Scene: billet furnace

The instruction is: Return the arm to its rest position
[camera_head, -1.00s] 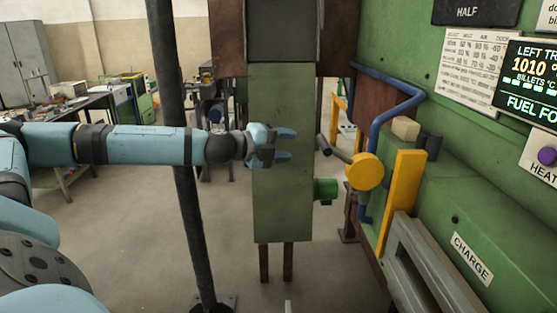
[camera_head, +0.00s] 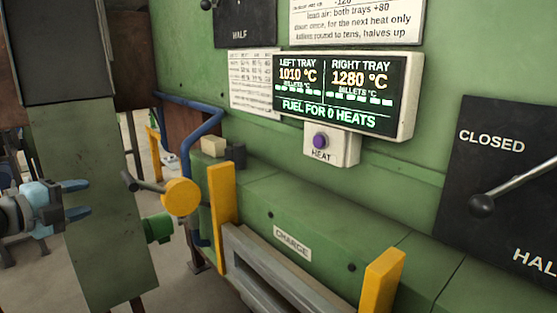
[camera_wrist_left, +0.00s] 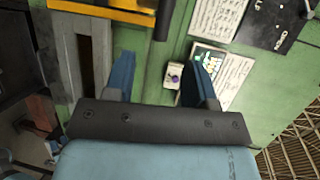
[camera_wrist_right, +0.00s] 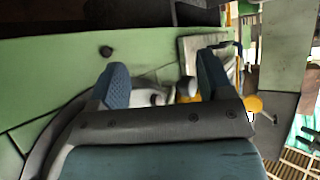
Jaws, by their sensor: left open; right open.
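My left gripper (camera_head: 76,203) is at the left edge of the head view, in front of the green post. Its blue fingers are apart and hold nothing. In the left wrist view its two fingers (camera_wrist_left: 160,80) stand open with the furnace front beyond them. My right gripper shows only in the right wrist view (camera_wrist_right: 155,80). Its fingers are apart with nothing held between them. The right arm does not show in the head view.
A yellow valve handle (camera_head: 180,197) and a green knob (camera_head: 158,228) stick out right of the left gripper. Beyond are the charge opening (camera_head: 262,270), the display (camera_head: 345,95), the purple heat button (camera_head: 320,141) and a lever (camera_head: 515,188) on a black plate.

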